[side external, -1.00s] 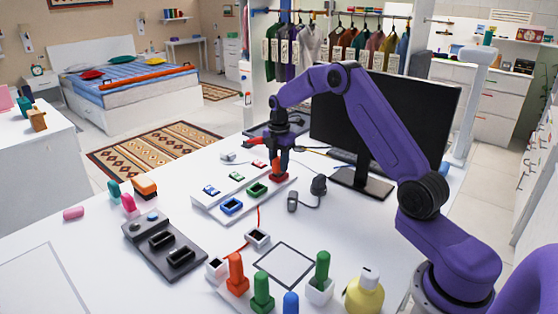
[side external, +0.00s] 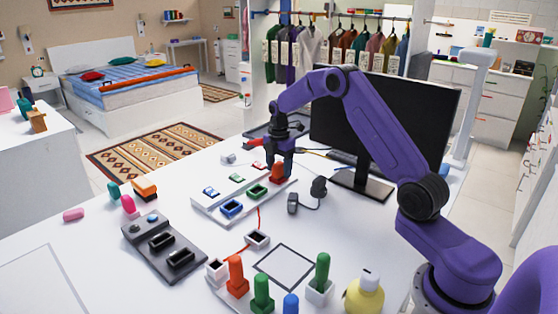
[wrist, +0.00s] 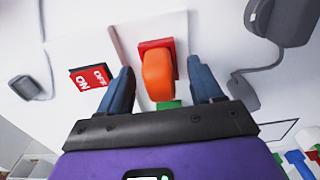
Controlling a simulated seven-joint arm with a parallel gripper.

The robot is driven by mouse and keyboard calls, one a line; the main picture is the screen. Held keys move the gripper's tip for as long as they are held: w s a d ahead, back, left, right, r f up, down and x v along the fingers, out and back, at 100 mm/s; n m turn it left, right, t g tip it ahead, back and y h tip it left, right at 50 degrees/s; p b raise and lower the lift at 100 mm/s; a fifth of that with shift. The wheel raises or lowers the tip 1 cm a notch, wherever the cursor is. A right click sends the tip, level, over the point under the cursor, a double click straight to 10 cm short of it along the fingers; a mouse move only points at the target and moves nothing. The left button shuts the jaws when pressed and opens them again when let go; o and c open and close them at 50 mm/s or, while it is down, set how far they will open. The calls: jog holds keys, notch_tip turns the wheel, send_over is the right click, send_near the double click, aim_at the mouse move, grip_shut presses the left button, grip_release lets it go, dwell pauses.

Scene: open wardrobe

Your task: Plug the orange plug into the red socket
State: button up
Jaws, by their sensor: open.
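The orange plug (side external: 278,170) stands upright at the red socket, at the right back end of the white socket board. In the wrist view the orange plug (wrist: 158,75) lies between my fingers and covers most of the red socket (wrist: 153,44), whose red rim shows behind it. How deep the plug sits cannot be seen. My gripper (side external: 279,161) is over the plug. In the wrist view my gripper (wrist: 160,85) is open, with a blue finger on each side of the plug and gaps between.
A red ON/OFF switch (wrist: 91,77) is beside the socket. Green (side external: 257,191) and blue (side external: 231,207) sockets are on the same board. A dark plug with a cable (side external: 318,186) lies to the right. The monitor (side external: 385,120) stands behind.

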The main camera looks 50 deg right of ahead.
aim_at(279, 163)
notch_tip(279, 163, up, 17)
jog(key=shift+r, duration=0.2)
dwell(0.3)
dwell(0.4)
jog(key=s+a+m, duration=0.1)
jog(key=s+a, duration=0.6)
jog(key=a, duration=0.4)
jog(key=s+a+m, duration=0.1)
jog(key=s+a, duration=0.6)
jog(key=a, duration=0.3)
jog(key=s+f+m, duration=0.1)
jog(key=s+f, duration=0.2)
jog(key=s, duration=1.1)
jog(key=s+f+m, duration=0.2)
jog(key=s+f, duration=0.2)
jog(key=s, duration=0.9)
jog(key=shift+s+a, duration=0.35)
jog(key=shift+a, duration=0.05)
